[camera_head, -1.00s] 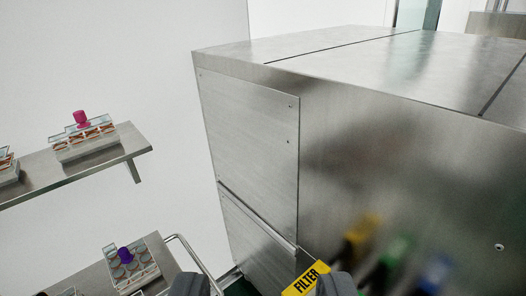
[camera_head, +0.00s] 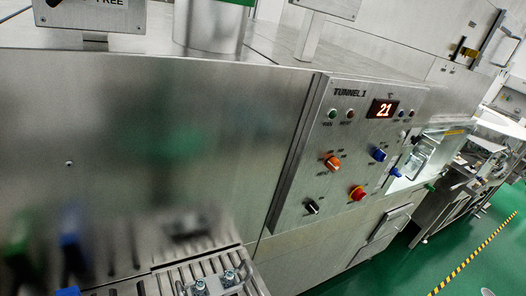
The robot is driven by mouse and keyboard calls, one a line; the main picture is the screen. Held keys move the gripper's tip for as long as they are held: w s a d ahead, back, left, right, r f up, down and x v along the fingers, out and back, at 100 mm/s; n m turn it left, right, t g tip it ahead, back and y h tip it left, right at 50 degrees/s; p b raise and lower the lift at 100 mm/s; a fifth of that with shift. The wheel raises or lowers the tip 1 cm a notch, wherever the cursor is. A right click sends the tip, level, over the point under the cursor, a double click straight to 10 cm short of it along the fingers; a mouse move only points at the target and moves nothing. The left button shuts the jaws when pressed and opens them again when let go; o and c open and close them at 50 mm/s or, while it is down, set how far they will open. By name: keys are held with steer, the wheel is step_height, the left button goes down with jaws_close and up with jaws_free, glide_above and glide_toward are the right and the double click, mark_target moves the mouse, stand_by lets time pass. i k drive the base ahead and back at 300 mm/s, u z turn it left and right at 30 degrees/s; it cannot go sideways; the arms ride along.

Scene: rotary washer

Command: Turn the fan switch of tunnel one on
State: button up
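The TUNNEL 1 control panel (camera_head: 345,150) is on the metal housing, right of centre and tilted in view. The labels by the knobs are too small to read, so I cannot tell which is the fan switch.
A slatted metal conveyor (camera_head: 205,270) with bolts juts out at the lower left. A handle (camera_head: 391,221) sits below the panel, and a lit opening (camera_head: 425,158) is to its right. Green floor (camera_head: 400,270) with a yellow-black stripe (camera_head: 470,255) is clear at lower right.

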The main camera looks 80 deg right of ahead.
mark_target(313, 208)
steer(key=z, duration=2.5)
steer(key=i, duration=0.2)
steer(key=z, duration=0.1)
